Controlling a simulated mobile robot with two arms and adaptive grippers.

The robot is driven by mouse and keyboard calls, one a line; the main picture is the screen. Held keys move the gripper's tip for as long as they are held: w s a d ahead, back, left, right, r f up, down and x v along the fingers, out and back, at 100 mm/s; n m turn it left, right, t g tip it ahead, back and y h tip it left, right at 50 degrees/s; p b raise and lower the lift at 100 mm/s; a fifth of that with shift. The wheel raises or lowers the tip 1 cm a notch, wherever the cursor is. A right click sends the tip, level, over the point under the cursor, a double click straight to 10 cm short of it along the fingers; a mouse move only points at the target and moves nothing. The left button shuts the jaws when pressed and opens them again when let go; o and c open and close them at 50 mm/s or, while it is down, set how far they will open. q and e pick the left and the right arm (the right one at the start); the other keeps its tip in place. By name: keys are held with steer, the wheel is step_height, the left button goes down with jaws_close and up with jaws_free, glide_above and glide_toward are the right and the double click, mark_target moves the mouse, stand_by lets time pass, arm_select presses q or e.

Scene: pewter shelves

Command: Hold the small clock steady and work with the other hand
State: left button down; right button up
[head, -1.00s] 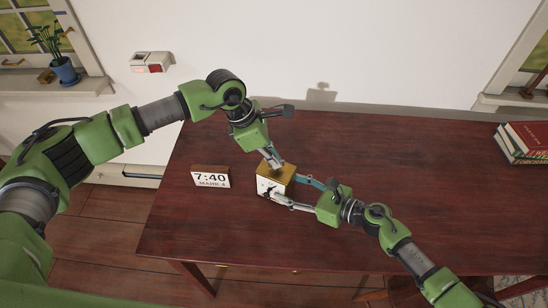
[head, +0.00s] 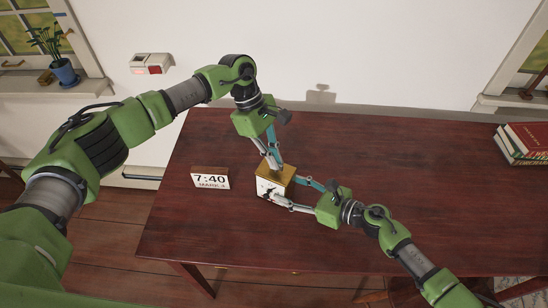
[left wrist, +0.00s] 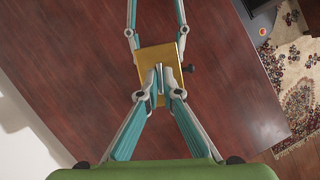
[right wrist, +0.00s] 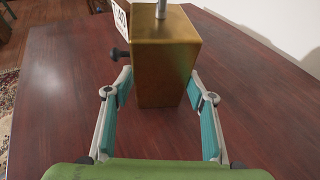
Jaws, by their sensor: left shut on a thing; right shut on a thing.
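The small clock (head: 265,187) is a gold box with a white, dark-marked front, standing upright on the table. It also shows in the left wrist view (left wrist: 148,56) and the right wrist view (right wrist: 165,65), with a dark knob on one side. My right gripper (head: 288,193) is shut on the clock, one finger along each side. My left gripper (head: 273,169) comes down from above, its fingers closed together at the clock's top. In the left wrist view (left wrist: 160,82) they pinch a small grey part there; its shape is mostly hidden by the fingertips.
A white 7:40 calendar display (head: 211,179) stands on the table left of the clock. Stacked books (head: 524,143) lie at the far right. The wooden table (head: 420,190) is bare between the clock and the books. A wall is behind.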

stand_by(0.5)
arm_select(q)
steer(key=c, duration=2.2)
jaws_free()
steer(key=shift+c, duration=0.2)
steer(key=v, duration=1.2)
steer(key=shift+w, duration=0.1)
